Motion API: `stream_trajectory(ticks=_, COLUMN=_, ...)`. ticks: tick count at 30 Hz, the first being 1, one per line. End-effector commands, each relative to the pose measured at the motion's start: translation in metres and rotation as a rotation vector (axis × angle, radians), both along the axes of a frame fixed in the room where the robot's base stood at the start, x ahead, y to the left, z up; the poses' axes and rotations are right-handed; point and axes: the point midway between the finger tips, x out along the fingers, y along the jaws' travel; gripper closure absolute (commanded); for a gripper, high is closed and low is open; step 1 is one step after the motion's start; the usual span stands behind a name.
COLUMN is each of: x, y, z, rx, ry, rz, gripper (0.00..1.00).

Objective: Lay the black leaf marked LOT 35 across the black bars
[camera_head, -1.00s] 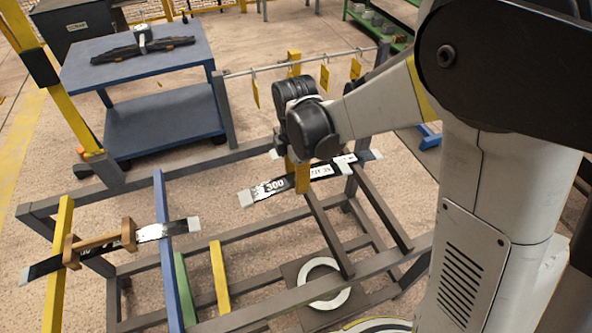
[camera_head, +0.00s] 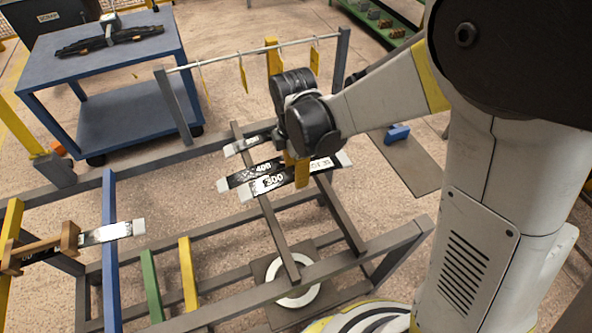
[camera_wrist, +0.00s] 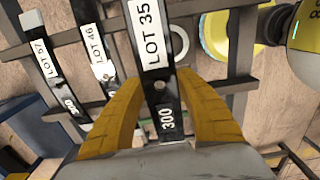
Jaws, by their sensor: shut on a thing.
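The black leaf marked LOT 35 (camera_wrist: 148,38) is between the yellow fingers of my gripper (camera_wrist: 162,112), which is shut on it. Its white 300 mark (camera_head: 272,181) shows in the head view, near its left end. The leaf lies crosswise over the two black bars (camera_head: 277,235); I cannot tell whether it touches them. In the wrist view it looks larger than the leaves marked LOT 46 (camera_wrist: 98,48) and LOT 57 (camera_wrist: 43,60). Behind it in the head view are a leaf marked 400 (camera_head: 243,176) and a shorter-looking one (camera_head: 246,143). My gripper (camera_head: 297,178) hides part of the leaves.
A rail with hanging yellow tags (camera_head: 243,72) stands behind the leaves. A blue bar (camera_head: 109,255), green bar (camera_head: 150,285) and yellow bar (camera_head: 188,275) lie left. A blue cart (camera_head: 75,75) stands behind.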

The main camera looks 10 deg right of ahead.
Motion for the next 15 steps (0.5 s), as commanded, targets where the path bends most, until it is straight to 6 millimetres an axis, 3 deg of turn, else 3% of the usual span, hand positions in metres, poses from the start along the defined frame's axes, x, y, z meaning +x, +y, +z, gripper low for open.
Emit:
stream_trajectory(ticks=8, x=0.0, y=0.0, z=-0.017, rx=0.0, ry=0.0, rz=0.0, gripper=0.95)
stream_trajectory(ticks=15, x=0.0, y=0.0, z=-0.043, rx=0.0, ry=0.0, rz=0.0, gripper=0.95)
